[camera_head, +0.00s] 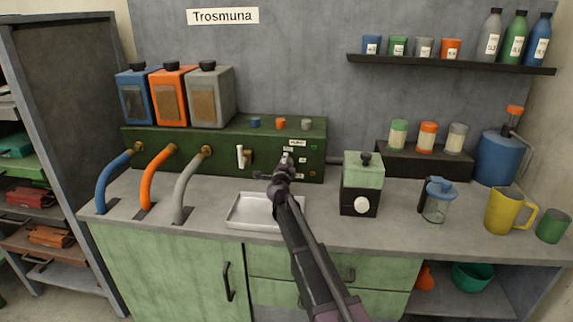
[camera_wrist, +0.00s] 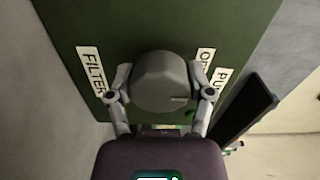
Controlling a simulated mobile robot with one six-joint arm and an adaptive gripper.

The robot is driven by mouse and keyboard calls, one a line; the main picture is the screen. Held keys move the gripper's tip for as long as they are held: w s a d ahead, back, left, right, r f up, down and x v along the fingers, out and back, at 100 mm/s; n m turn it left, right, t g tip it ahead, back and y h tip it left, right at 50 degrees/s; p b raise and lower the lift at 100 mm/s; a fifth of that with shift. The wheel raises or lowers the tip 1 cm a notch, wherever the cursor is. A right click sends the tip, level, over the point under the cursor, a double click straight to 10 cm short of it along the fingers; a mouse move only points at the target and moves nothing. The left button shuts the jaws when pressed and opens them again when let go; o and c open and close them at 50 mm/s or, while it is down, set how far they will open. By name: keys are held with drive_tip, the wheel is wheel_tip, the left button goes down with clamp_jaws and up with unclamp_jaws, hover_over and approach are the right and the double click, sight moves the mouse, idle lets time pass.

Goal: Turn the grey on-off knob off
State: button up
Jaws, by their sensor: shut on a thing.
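The grey knob (camera_wrist: 160,78) sits on the green panel (camera_wrist: 155,25) and fills the middle of the wrist view. A short pale mark shows on its lower right part. My gripper (camera_wrist: 162,92) has one finger on each side of the knob and is shut on it. A label reading "FILTER" (camera_wrist: 91,72) is left of the knob. Right of it are a partly covered label starting "O" (camera_wrist: 204,58) and another starting "PU" (camera_wrist: 221,80). In the head view my gripper (camera_head: 286,163) is at the right part of the green machine (camera_head: 215,150) and hides most of the knob.
A metal tray (camera_head: 245,222) lies below my arm. A green and black grinder-like device (camera_head: 361,183) stands close to its right. A white lever (camera_head: 240,157) is on the machine to the left. Blue, orange and grey tanks (camera_head: 208,95) stand on top. A glass jug (camera_head: 436,208) is farther right.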

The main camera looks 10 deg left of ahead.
drive_tip(key=shift+w, duration=0.15)
idle(0.3)
drive_tip(key=o, duration=1.1)
drive_tip(key=shift+s, duration=0.2)
drive_tip(key=s, duration=1.1)
drive_tip(key=shift+s+a, duration=0.2)
drive_tip(key=shift+s, duration=0.2)
